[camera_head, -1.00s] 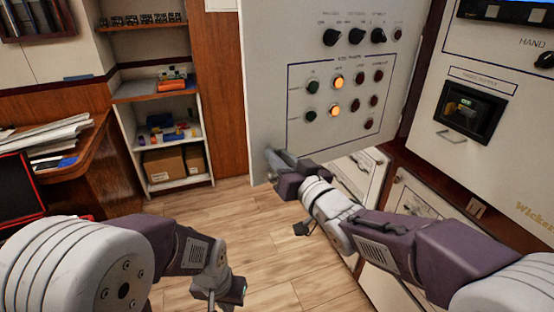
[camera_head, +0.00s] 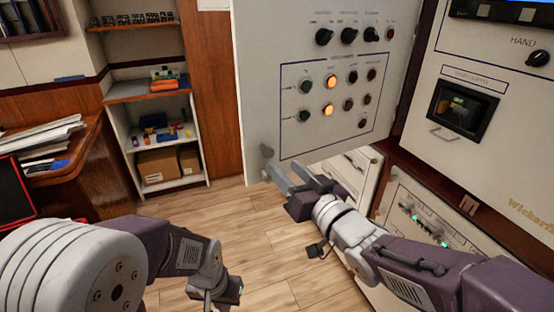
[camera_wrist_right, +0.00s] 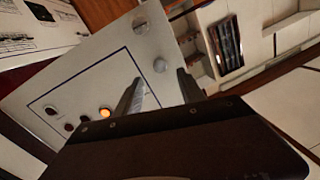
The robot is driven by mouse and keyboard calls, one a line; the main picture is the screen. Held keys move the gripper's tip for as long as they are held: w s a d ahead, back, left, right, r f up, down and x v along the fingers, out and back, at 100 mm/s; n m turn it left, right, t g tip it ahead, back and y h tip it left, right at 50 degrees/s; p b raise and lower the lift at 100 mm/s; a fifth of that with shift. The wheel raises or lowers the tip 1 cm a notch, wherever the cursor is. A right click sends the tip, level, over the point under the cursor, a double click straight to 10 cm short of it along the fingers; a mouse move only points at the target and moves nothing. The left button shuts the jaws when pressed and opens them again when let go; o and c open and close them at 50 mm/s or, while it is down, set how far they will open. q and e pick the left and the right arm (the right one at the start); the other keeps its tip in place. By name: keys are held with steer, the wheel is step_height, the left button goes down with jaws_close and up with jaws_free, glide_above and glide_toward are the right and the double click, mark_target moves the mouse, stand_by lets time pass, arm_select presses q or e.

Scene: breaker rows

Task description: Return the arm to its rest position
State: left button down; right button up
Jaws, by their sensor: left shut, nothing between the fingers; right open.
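My right gripper (camera_head: 283,168) is open and empty, just below the lower left corner of a grey panel door (camera_head: 290,80). A small round knob (camera_head: 266,151) on that corner is clear of the fingers. My left gripper (camera_head: 212,292) hangs low near the bottom edge in the head view, shut and empty.
The door carries black dials, two lit amber lamps (camera_head: 330,82) and dark buttons. Cabinets with a breaker window (camera_head: 460,106) stand at the right. A shelf (camera_head: 160,150) and a desk with papers (camera_head: 45,137) are at the left. The wooden floor (camera_head: 240,210) is open.

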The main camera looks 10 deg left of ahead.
steer(key=v, duration=0.2)
steer(key=shift+s+d, duration=0.25)
steer(key=shift+s, duration=0.05)
